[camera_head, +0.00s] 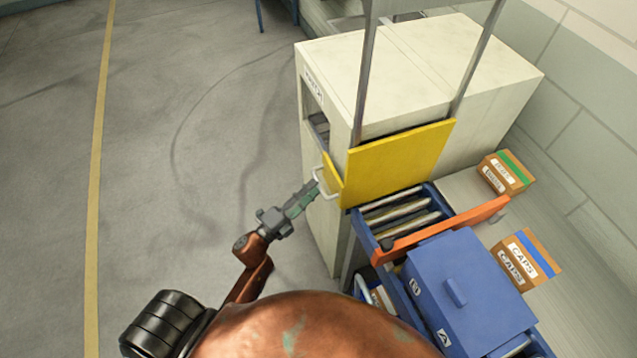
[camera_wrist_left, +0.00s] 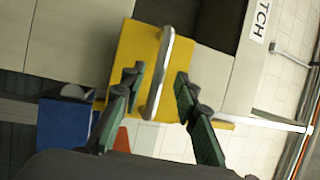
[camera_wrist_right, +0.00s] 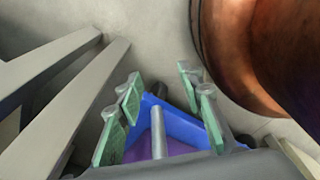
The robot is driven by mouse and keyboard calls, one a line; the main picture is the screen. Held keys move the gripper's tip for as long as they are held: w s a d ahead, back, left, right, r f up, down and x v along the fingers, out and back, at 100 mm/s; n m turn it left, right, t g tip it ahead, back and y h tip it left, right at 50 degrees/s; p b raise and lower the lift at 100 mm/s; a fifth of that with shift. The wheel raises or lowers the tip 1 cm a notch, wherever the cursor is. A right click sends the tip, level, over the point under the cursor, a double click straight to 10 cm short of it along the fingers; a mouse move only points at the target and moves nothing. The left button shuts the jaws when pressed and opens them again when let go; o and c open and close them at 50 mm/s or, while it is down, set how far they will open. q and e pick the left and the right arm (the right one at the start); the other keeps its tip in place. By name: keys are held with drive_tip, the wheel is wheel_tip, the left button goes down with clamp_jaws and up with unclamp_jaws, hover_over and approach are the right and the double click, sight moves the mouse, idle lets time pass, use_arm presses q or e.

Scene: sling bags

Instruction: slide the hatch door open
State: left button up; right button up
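The yellow hatch door (camera_head: 333,178) sits low on the front face of the cream cabinet (camera_head: 425,70), with an open gap above it in the head view. A pale bar handle (camera_head: 325,186) stands out from the door. My left gripper (camera_head: 312,188) is at this handle. In the left wrist view the silver handle (camera_wrist_left: 161,75) crosses the yellow door (camera_wrist_left: 136,60) and lies between the two spread fingers of my left gripper (camera_wrist_left: 158,98); contact cannot be told. My right gripper (camera_wrist_right: 163,110) is open, with nothing held between its fingers. It is not clearly visible in the head view.
A larger yellow panel (camera_head: 400,160) and grey posts stand beside the cabinet. A blue drawer (camera_head: 400,222) with an orange front bar (camera_head: 440,232) and a blue box (camera_head: 470,285) are to the right. Labelled cartons (camera_head: 525,260) stand further right. The floor at left is clear.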

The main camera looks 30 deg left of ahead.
sight(319, 182)
use_arm(q)
drive_tip(key=shift+x, duration=1.8)
drive_tip(key=shift+f, duration=0.1)
drive_tip(key=shift+c, duration=0.6)
clamp_jaws()
